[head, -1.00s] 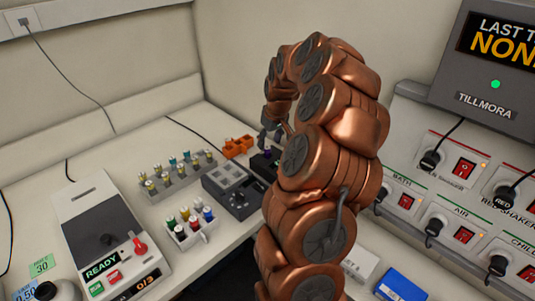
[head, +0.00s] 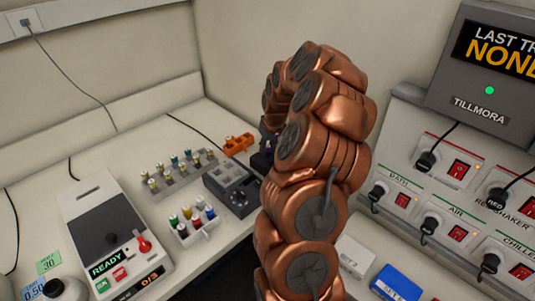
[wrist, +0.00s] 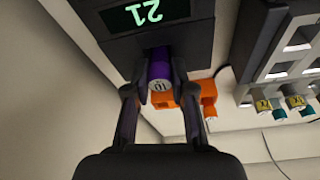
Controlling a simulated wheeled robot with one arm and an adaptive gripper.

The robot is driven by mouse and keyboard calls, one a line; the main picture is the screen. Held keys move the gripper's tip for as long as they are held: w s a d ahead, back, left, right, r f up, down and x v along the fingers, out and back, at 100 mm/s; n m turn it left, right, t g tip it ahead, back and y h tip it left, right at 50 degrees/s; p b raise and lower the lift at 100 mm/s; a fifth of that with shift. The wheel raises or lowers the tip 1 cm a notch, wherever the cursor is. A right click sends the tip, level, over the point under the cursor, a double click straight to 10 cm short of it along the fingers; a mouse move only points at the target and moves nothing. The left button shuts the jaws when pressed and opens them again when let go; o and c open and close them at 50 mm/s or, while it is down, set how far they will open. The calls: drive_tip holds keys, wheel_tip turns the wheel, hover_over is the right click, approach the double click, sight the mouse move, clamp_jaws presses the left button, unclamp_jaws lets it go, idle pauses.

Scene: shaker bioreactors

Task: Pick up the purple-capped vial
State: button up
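The purple-capped vial (wrist: 160,75) shows in the wrist view between the two fingers of my gripper (wrist: 159,82). Its cap has a pale round end with a dark mark, facing the camera. The vial sits at a dark device (wrist: 190,28) with a lit display that appears to read 21, upside down. One finger is on each side of the vial, close to it; I cannot tell if they touch it. In the head view a bit of purple (head: 268,146) shows beside my arm, which hides the gripper and most of the device.
An orange holder (head: 238,145) stands beside the device. A grey rack (head: 180,182) and a white rack (head: 198,231) hold several capped vials. A dark-topped grey device (head: 232,184) and a READY machine (head: 115,240) stand nearby. A switch panel (head: 440,200) is at right.

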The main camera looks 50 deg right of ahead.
sight(268, 146)
drive_tip(key=shift+c, duration=1)
drive_tip(key=shift+r+b, duration=0.4)
drive_tip(key=shift+r, duration=0.25)
wheel_tip(268, 146, up, 9)
drive_tip(key=b, duration=0.3)
drive_tip(key=shift+f, duration=0.15)
